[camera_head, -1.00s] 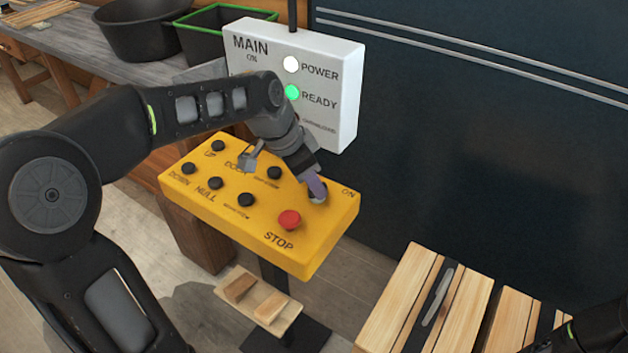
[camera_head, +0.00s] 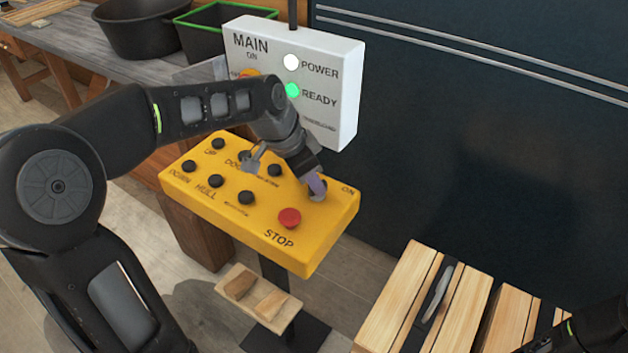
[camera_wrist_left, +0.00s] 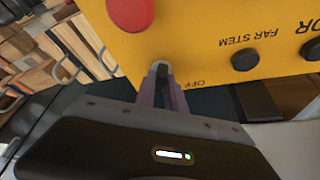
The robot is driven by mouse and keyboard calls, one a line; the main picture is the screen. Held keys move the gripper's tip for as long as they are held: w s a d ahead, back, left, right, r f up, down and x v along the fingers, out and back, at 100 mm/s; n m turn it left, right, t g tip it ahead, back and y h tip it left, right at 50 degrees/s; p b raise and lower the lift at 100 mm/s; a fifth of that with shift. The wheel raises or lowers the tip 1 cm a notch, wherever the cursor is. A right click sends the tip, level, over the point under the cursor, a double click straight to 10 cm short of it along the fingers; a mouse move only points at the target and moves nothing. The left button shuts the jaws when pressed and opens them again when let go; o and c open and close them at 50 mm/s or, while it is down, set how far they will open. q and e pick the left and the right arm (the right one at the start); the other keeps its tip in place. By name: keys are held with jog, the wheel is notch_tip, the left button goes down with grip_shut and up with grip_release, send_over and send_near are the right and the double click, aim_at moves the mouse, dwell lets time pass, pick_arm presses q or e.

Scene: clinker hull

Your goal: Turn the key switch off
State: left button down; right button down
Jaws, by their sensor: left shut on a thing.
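The yellow control panel (camera_head: 250,222) stands in the middle of the head view, with a red STOP button (camera_head: 289,217) and several black buttons. The key switch (camera_head: 319,196) is at its right end, by the ON label. My left gripper (camera_head: 316,184) is shut on the key switch, its purple-grey fingers covering most of it. In the left wrist view, the fingers (camera_wrist_left: 162,85) meet at a small grey part of the key switch (camera_wrist_left: 161,67), near the OFF label and the red button (camera_wrist_left: 130,12). The key's exact angle is hidden.
A white MAIN box (camera_head: 335,115) behind the panel has a white POWER lamp and a lit green READY lamp. Wooden slats (camera_head: 400,295) lie at lower right, near part of my right arm. A black tub (camera_head: 143,28) stands on the bench.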

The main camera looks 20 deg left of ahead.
dwell(0.5)
pick_arm(q)
jog(key=shift+d+f+n+t+y+b, duration=0.15)
jog(key=shift+n+t+y+b, duration=0.25)
jog(key=shift+n+b, duration=1.05)
jog(key=n+y+b, duration=0.2)
jog(key=n+b, duration=0.1)
jog(key=n, duration=0.1)
jog(key=shift+d+n, duration=0.15)
jog(key=shift+n, duration=0.1)
jog(key=n+y+b, duration=0.1)
jog(key=n+b, duration=0.1)
jog(key=shift+n, duration=0.3)
jog(key=shift+d+n+y+b, duration=0.1)
jog(key=shift+n+y+b, duration=0.4)
jog(key=shift+n, duration=0.5)
jog(key=shift+r, duration=0.2)
jog(key=c, duration=1.4)
grip_release()
jog(key=shift+s, duration=0.1)
